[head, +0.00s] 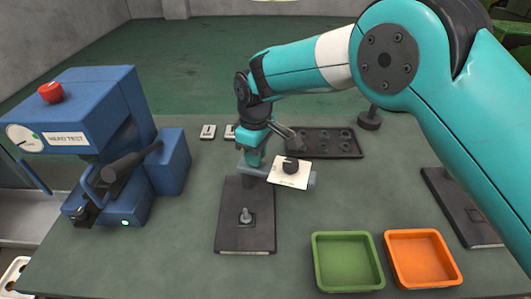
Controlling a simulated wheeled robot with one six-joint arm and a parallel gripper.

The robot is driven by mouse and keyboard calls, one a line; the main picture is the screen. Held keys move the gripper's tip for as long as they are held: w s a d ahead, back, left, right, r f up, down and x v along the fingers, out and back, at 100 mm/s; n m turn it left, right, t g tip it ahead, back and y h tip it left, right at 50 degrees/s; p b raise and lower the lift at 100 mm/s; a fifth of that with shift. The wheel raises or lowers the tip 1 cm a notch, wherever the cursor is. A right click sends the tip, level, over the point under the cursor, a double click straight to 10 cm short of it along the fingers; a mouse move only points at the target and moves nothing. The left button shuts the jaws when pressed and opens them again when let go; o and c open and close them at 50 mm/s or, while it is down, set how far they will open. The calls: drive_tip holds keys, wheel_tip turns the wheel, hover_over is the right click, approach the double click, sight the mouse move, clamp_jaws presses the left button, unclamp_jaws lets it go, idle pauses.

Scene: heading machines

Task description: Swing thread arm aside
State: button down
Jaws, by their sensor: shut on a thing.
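A grey thread arm (311,179) with a white card and a black knob sits near the back edge of a dark base plate (230,235). It points to the right, past the plate's right edge. My gripper (254,160) is at the left end of the thread arm, shut on it. My gripper's wrist hides part of the join, so the fingertips' exact hold is hard to see. An upright bolt-like stud (246,216) stands on the front part of the base plate, clear of the arm.
A blue test machine (110,120) with a red button stands at the left. A black tray with round recesses (325,152) lies behind. Green (318,270) and orange (396,270) bins sit at front right. Another dark plate (440,190) is at far right, partly behind my arm.

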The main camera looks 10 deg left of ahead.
idle(0.5)
drive_tip(key=c, duration=1)
unclamp_jaws()
drive_tip(key=shift+r, duration=0.1)
drive_tip(key=r, duration=0.5)
drive_tip(key=r+b, duration=0.1)
drive_tip(key=r, duration=0.5)
drive_tip(key=r+b, duration=0.1)
drive_tip(key=r, duration=0.5)
drive_tip(key=shift+w+r, duration=0.15)
drive_tip(key=shift+w, duration=0.1)
drive_tip(key=shift+d, duration=0.1)
drive_tip(key=s+d+r+m+y, duration=0.1)
drive_tip(key=s+d+m, duration=0.2)
drive_tip(key=s+d, duration=0.6)
drive_tip(key=s+d+r+m+y, duration=0.2)
drive_tip(key=s+d, duration=0.4)
drive_tip(key=d, duration=0.6)
drive_tip(key=s+d+f+m, duration=0.1)
drive_tip(key=s, duration=0.2)
drive_tip(key=s+d+f+m, duration=0.1)
drive_tip(key=s+d, duration=0.1)
drive_tip(key=s, duration=0.2)
drive_tip(key=s+d+f+y, duration=0.1)
drive_tip(key=s+f, duration=0.1)
drive_tip(key=s, duration=0.2)
drive_tip(key=shift+d+f+m, duration=0.1)
drive_tip(key=shift+d+m, duration=0.3)
